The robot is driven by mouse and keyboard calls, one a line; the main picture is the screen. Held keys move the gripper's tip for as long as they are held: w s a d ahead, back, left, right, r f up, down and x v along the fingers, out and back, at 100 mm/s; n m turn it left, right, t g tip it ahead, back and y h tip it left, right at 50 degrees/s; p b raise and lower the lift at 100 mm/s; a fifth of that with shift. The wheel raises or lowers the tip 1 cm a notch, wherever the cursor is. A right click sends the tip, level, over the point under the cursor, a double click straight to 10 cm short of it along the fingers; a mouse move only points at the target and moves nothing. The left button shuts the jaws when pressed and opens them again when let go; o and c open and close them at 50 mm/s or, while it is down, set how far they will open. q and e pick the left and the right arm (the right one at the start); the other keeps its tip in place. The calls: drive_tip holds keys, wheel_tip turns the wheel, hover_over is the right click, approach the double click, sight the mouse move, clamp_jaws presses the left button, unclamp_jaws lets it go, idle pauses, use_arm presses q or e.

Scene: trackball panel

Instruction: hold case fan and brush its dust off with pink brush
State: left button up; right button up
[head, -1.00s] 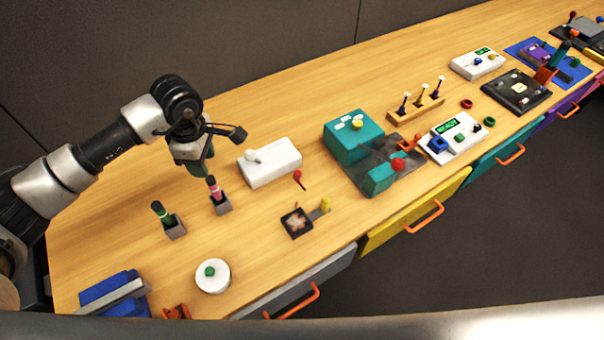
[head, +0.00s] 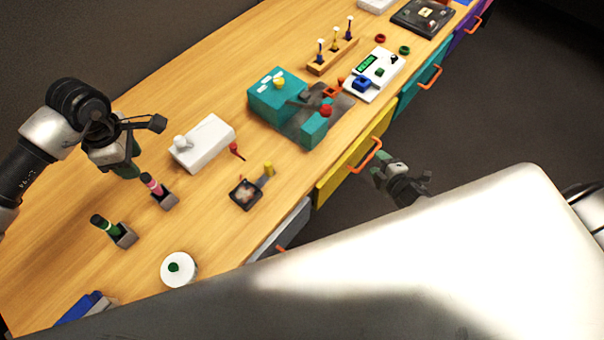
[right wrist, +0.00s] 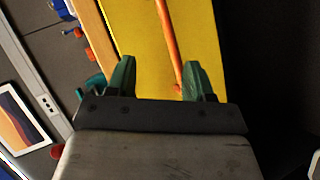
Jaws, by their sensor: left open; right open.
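The case fan (head: 245,193) is a small dark square with a pale dusty patch, lying on the wooden bench with a yellow tab (head: 269,168) beside it. The pink brush (head: 151,184) stands tilted in a small grey holder (head: 168,201). My left gripper (head: 145,145) is open and empty, above the bench behind the pink brush. My right gripper (head: 397,180) is open and empty, off the bench's front edge by the yellow drawer. In the right wrist view its two green fingers (right wrist: 158,68) are apart in front of the yellow drawer front.
A green brush (head: 103,226) stands in another holder. A white box with a knob (head: 202,145), a red-tipped stick (head: 237,151), a white round button base (head: 179,270) and a teal machine (head: 277,97) surround the fan. An orange drawer handle (head: 367,156) juts from the front.

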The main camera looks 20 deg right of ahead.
sight(255, 182)
drive_tip(key=w+r+n+t+y, duration=0.25)
drive_tip(key=w+r+n, duration=0.35)
drive_tip(key=r, duration=0.4)
drive_tip(key=a+n+y, duration=0.2)
drive_tip(key=a+n, duration=0.2)
drive_tip(key=s+a+r+n+y, duration=0.1)
drive_tip(key=a+n+y, duration=0.1)
drive_tip(key=a+n, duration=0.1)
drive_tip(key=s+a+r+n+g+y, duration=0.1)
drive_tip(key=a+n+y, duration=0.1)
drive_tip(key=a+n, duration=0.2)
drive_tip(key=shift+s+a+r+n, duration=0.1)
drive_tip(key=shift+s+a+n, duration=0.15)
drive_tip(key=shift+n, duration=0.75)
drive_tip(key=s+a+n+g+y, duration=0.1)
drive_tip(key=a+n, duration=0.2)
drive_tip(key=a, duration=0.1)
drive_tip(key=s+a+n+g+y, duration=0.1)
drive_tip(key=s+a+n+y, duration=0.1)
drive_tip(key=a+n, duration=0.2)
drive_tip(key=s+a+f+n+g+y, duration=0.1)
drive_tip(key=s+a+n, duration=0.1)
drive_tip(key=a+n, duration=0.1)
drive_tip(key=shift+a+n+y, duration=0.25)
drive_tip(key=shift+a+n, duration=0.05)
drive_tip(key=shift+a, duration=0.8)
drive_tip(key=shift+n, duration=0.3)
drive_tip(key=x, duration=1)
drive_tip(key=shift+w+a, duration=0.1)
drive_tip(key=shift+a, duration=0.2)
